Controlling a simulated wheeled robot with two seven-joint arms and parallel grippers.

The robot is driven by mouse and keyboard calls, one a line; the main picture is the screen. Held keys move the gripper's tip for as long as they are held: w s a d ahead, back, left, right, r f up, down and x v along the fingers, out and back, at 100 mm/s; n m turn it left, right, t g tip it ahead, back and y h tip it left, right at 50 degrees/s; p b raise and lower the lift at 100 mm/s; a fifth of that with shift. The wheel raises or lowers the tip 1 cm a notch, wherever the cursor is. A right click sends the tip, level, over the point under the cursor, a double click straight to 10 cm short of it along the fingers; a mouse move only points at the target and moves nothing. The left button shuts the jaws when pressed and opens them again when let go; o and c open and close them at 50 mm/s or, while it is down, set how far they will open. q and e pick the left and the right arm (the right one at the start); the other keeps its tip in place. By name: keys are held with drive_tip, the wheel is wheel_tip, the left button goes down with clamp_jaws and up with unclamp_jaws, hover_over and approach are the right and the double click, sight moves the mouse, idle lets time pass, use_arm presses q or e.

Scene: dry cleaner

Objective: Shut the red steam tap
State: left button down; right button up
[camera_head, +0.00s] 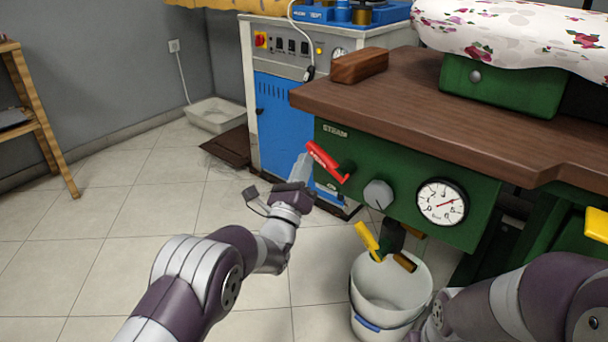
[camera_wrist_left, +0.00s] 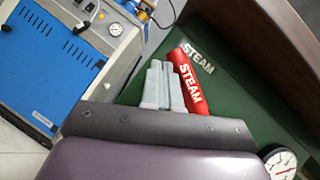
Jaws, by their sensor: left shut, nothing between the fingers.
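The red steam tap (camera_head: 326,161) is a red lever handle on the front of a green panel, under the white word STEAM. In the head view it slants from upper left down to the right. In the left wrist view the lever (camera_wrist_left: 191,82) carries the white word STEAM. My left gripper (camera_head: 303,167) is shut and empty, just left of the lever. In the left wrist view its closed fingers (camera_wrist_left: 164,66) lie right beside the lever; I cannot tell whether they touch it. My right gripper is out of view.
Right of the tap are a grey knob (camera_head: 378,194) and a pressure gauge (camera_head: 442,201). A yellow lever (camera_head: 367,240) is below, above a white bucket (camera_head: 385,288). The brown tabletop (camera_head: 430,115) overhangs the panel. A blue-and-white machine (camera_head: 280,120) stands behind. Floor at left is clear.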

use_arm(q)
drive_tip(key=shift+s+d+r+m+h, duration=0.1)
drive_tip(key=shift+d+r+m+h, duration=0.05)
drive_tip(key=shift+r+m+h, duration=0.8)
drive_tip(key=shift+r+m, duration=0.1)
drive_tip(key=shift+m, duration=0.15)
drive_tip(key=s+a+f, duration=0.3)
drive_tip(key=a+f, duration=0.3)
drive_tip(key=a, duration=0.4)
drive_tip(key=shift+s+a+f+p, duration=0.25)
drive_tip(key=shift+a+f+p, duration=0.1)
drive_tip(key=shift+f+p, duration=0.05)
